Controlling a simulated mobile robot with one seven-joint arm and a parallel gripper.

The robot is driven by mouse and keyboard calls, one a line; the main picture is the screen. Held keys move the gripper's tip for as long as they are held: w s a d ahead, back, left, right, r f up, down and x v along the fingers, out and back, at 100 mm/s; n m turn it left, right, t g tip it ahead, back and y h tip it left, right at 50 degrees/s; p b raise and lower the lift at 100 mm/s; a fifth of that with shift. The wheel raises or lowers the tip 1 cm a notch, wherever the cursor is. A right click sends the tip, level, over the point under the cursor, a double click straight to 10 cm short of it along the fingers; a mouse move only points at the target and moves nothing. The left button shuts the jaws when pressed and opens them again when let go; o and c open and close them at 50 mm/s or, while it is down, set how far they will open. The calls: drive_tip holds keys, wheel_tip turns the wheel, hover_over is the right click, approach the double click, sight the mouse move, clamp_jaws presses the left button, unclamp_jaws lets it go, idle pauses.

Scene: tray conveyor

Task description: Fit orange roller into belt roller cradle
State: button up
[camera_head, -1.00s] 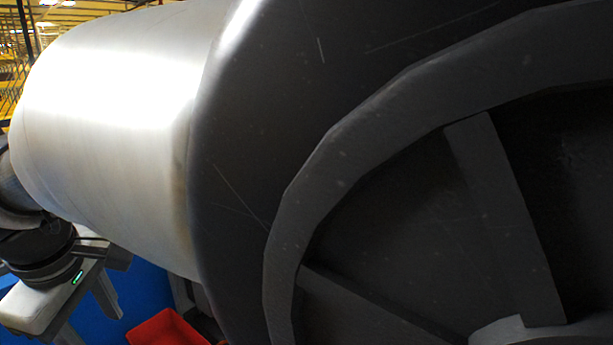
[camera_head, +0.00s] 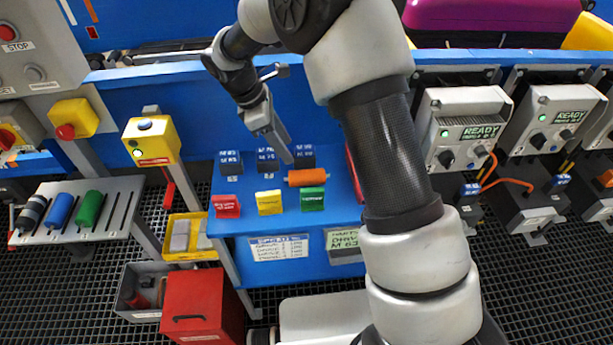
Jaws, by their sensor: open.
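A grey slotted rack (camera_head: 112,226) at the left, which looks like the roller cradle, holds a black, a blue (camera_head: 60,210) and a green roller (camera_head: 88,208). Slots at its right side are empty.
Red (camera_head: 227,207), yellow (camera_head: 269,203) and green (camera_head: 312,200) blocks line the bench front. A yellow button box (camera_head: 152,142) stands between rack and bench. A yellow bin (camera_head: 188,252) and red box (camera_head: 203,305) sit below. Control units (camera_head: 465,130) are at the right.

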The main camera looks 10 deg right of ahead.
sight(303, 172)
drive_tip(key=x, duration=0.7)
drive_tip(key=shift+b, duration=0.3)
drive_tip(key=shift+b+x, duration=0.4)
drive_tip(key=shift+x, duration=2.35)
drive_tip(key=shift+s+d+r, duration=0.1)
drive_tip(key=shift+s, duration=0.05)
drive_tip(key=shift+c, duration=0.3)
clamp_jaws()
